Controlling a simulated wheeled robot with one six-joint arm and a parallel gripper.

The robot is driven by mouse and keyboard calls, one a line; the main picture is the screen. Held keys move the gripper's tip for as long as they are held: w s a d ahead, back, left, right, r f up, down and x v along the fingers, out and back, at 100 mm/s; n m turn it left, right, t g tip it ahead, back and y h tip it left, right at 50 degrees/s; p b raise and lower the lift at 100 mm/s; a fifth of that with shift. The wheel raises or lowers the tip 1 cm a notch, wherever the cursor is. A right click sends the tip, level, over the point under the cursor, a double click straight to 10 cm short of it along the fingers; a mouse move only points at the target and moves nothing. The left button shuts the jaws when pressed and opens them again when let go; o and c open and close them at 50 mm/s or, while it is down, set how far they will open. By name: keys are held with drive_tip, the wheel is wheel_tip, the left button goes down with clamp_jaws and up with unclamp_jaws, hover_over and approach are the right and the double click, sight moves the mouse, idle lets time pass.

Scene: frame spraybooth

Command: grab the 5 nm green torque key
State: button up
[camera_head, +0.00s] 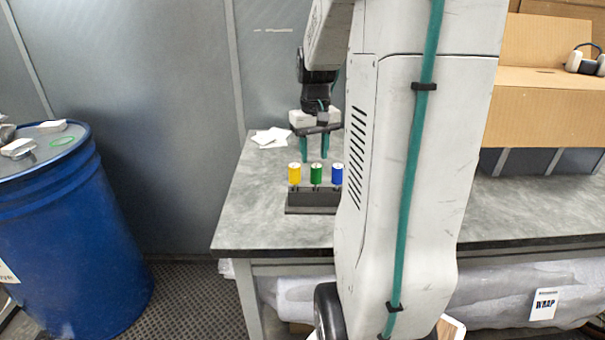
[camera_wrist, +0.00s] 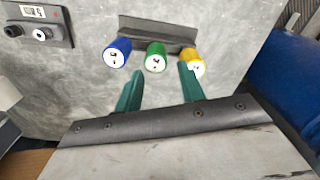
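The green torque key (camera_head: 316,175) stands upright in the middle of a dark holder (camera_head: 312,200) on the grey bench. A yellow key (camera_head: 294,174) is left of it and a blue key (camera_head: 337,175) right of it. My gripper (camera_head: 314,158) is open and empty, with its green fingers pointing down near the key tops. In the wrist view the green key (camera_wrist: 155,58) shows just beyond the gap between the fingertips (camera_wrist: 160,70). The blue key (camera_wrist: 117,52) lies left of it and the yellow key (camera_wrist: 192,62) sits by the right fingertip. No finger clearly touches a key.
The grey bench (camera_head: 250,215) has free room around the holder. White papers (camera_head: 270,137) lie behind. A dark device with knobs (camera_wrist: 40,30) shows in the wrist view. A blue drum (camera_head: 70,235) stands left, and a cardboard box (camera_head: 545,105) sits right.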

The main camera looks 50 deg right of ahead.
sight(316, 177)
drive_tip(key=f, duration=0.8)
drive_tip(key=shift+s+d, duration=0.2)
drive_tip(key=shift+s, duration=0.05)
drive_tip(key=shift+r, duration=0.1)
drive_tip(key=c, duration=0.8)
